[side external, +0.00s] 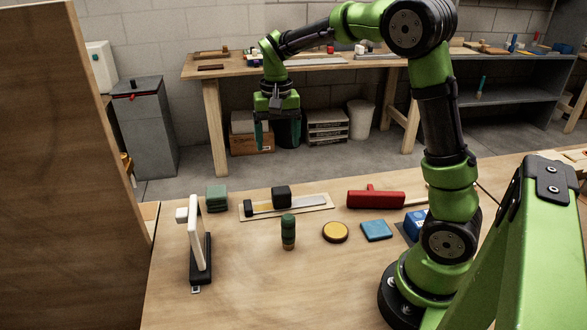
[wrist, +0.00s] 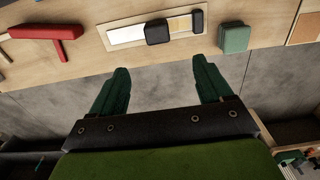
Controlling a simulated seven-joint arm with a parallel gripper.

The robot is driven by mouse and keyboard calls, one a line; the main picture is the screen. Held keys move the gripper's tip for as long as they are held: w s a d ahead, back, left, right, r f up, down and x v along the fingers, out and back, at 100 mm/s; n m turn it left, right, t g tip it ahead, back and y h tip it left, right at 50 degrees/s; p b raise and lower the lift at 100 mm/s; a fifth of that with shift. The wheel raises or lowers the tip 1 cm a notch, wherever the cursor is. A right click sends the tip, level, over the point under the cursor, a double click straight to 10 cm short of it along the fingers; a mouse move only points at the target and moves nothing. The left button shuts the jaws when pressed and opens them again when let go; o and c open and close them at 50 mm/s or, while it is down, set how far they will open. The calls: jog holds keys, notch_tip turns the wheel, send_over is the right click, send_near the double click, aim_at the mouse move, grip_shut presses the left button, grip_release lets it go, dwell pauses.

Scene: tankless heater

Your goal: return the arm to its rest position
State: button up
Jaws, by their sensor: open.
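My gripper (side external: 277,132) is the green end of my arm, raised high beyond the far edge of the workbench in the side view. Its fingers point down and stand apart with nothing between them. In the wrist view my gripper (wrist: 158,90) shows two dark green fingers spread wide, with bare grey floor between them. The arm is bent over the bench from its base at the right, and the gripper touches nothing.
The wooden workbench (side external: 265,290) holds a red tool (side external: 376,200), a yellow disc (side external: 335,232), a blue square (side external: 376,230), a green cylinder (side external: 288,232), a white-and-black stand (side external: 199,240), a green block (side external: 217,198) and a board with a black block (side external: 282,196). A wooden panel (side external: 65,170) stands left.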

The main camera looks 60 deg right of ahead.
jog(key=s+a+r+n+t+y, duration=0.1)
jog(key=s+a+r+n+t, duration=0.1)
jog(key=s+a, duration=0.4)
jog(key=s+a+r+n+t+y, duration=0.1)
jog(key=s+a+r+n+t, duration=0.2)
jog(key=s, duration=0.7)
jog(key=a+t, duration=0.2)
jog(key=a, duration=0.1)
jog(key=shift+s+a+r, duration=0.2)
jog(key=shift+s+r, duration=0.1)
jog(key=shift+s, duration=0.05)
